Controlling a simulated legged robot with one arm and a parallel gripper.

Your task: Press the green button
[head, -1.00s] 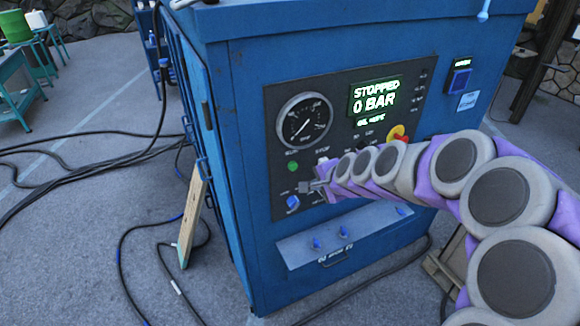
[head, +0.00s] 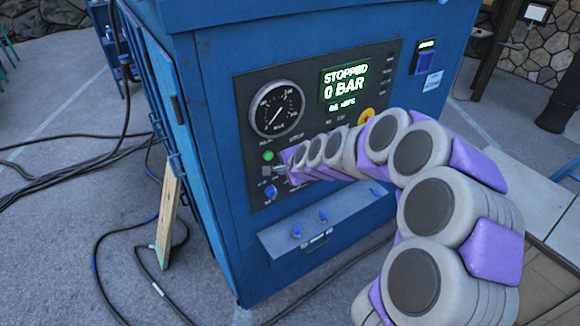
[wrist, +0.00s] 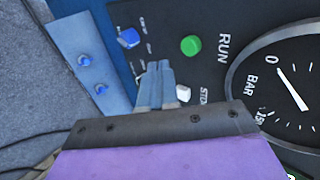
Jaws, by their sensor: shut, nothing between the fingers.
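The round green button (head: 268,156) sits on the black control panel (head: 330,140) of the blue machine, below the dial gauge. In the wrist view the green button (wrist: 191,45) is beside the word RUN and shows whole. My gripper (head: 270,171) is just below the button in the head view, small and partly hard to make out. In the wrist view my gripper (wrist: 158,66) has its two fingers together with nothing between them. Its tips are to the left of and below the green button, apart from it in the picture. Contact with the panel cannot be told.
A white button (wrist: 183,93) by the STOP label is beside my fingers. A blue knob (wrist: 129,38) is near too. The lit display (head: 344,84) reads STOPPED, 0 BAR. The gauge (head: 277,109) is above the green button. A wooden plank (head: 169,215) leans on the machine; cables lie around.

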